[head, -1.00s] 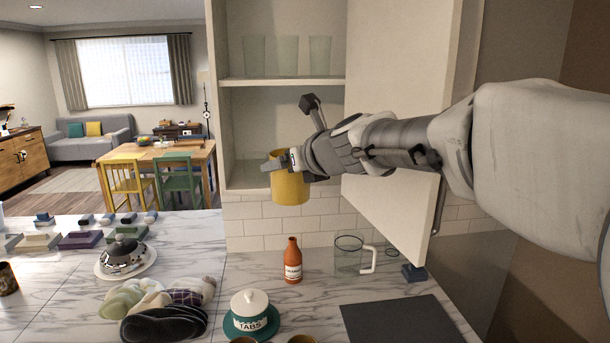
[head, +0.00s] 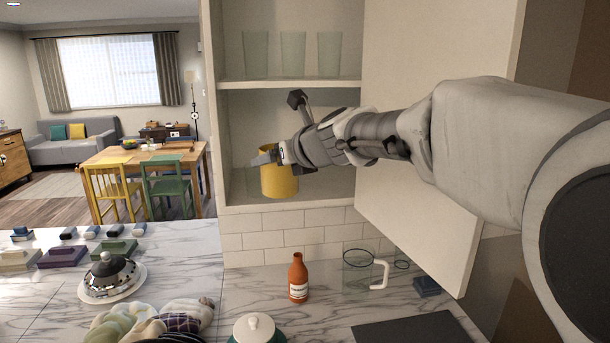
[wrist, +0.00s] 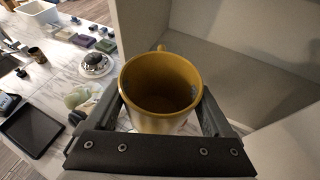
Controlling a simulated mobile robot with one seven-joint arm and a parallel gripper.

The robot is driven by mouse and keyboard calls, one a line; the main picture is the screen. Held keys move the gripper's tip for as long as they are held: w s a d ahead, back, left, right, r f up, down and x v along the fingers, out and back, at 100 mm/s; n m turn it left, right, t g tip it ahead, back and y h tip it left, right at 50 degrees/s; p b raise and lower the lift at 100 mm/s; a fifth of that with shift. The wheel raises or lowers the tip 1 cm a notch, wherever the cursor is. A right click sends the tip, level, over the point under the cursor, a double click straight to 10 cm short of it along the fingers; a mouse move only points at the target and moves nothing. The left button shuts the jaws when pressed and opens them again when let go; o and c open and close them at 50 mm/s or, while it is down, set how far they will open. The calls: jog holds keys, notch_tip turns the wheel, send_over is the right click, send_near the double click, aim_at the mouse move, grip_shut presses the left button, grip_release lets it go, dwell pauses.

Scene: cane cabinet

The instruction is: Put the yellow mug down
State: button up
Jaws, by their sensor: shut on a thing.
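The yellow mug (head: 279,181) is upright in my gripper (head: 268,158), in front of or at the opening of the cabinet's lower compartment (head: 330,183). In the wrist view the mug (wrist: 160,112) sits between the two fingers of my gripper (wrist: 162,108), its open top facing the camera and its inside empty. Its handle points away from the camera, toward the cabinet. The gripper is shut on the mug's sides. I cannot tell whether the mug's bottom touches the shelf.
The cabinet door (head: 440,140) stands open at the right, beside my arm. Several clear glasses (head: 293,54) fill the shelf above. Below on the marble counter are an orange bottle (head: 298,278), a glass pitcher (head: 357,270) and a white lidded jar (head: 254,330). The lower compartment looks otherwise empty.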

jog(key=w+d+p, duration=0.3)
jog(key=w+p, duration=0.2)
jog(key=w, duration=1.2)
notch_tip(320, 180, down, 6)
jog(key=shift+w+f+b, duration=0.1)
jog(key=shift+b, duration=0.95)
jog(key=shift+w+f, duration=0.2)
jog(key=shift+f, duration=0.15)
jog(key=shift+f, duration=0.2)
jog(key=o, duration=1.5)
